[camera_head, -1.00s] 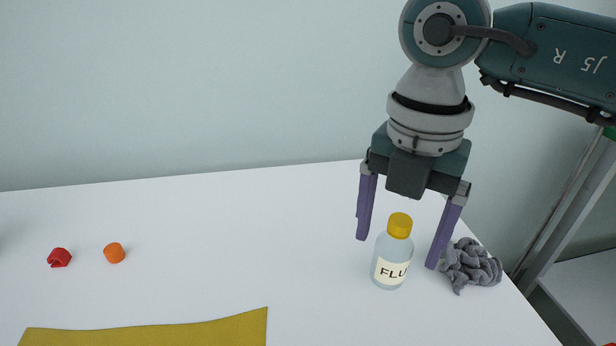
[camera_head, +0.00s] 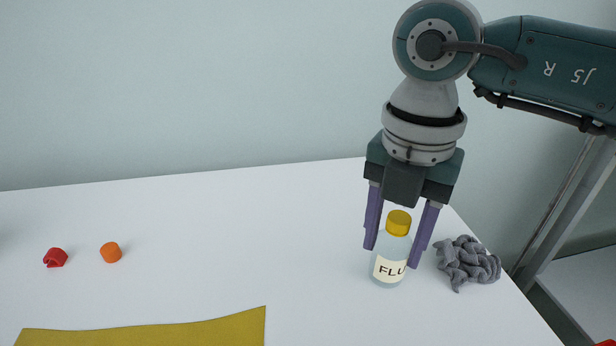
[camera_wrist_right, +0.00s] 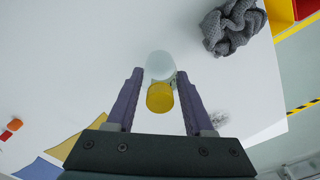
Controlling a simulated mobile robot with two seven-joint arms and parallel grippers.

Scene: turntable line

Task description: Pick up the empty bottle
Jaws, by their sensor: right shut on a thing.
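A clear bottle (camera_head: 388,263) with a yellow cap and a pale label reading "FLU" stands upright on the white table, right of centre in the head view. Its contents look clear, and I cannot tell whether it is empty. My right gripper (camera_head: 394,257) comes down from above with its purple fingers shut on the bottle, one on each side. In the right wrist view the bottle (camera_wrist_right: 159,66) shows between the two fingers (camera_wrist_right: 156,84), cap toward the palm. My left gripper is not in view.
A crumpled grey cloth (camera_head: 467,263) lies just right of the bottle near the table's right edge. A red piece (camera_head: 55,257) and an orange piece (camera_head: 111,252) lie at the left. A mustard mat (camera_head: 150,331) lies in front. The table's middle is clear.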

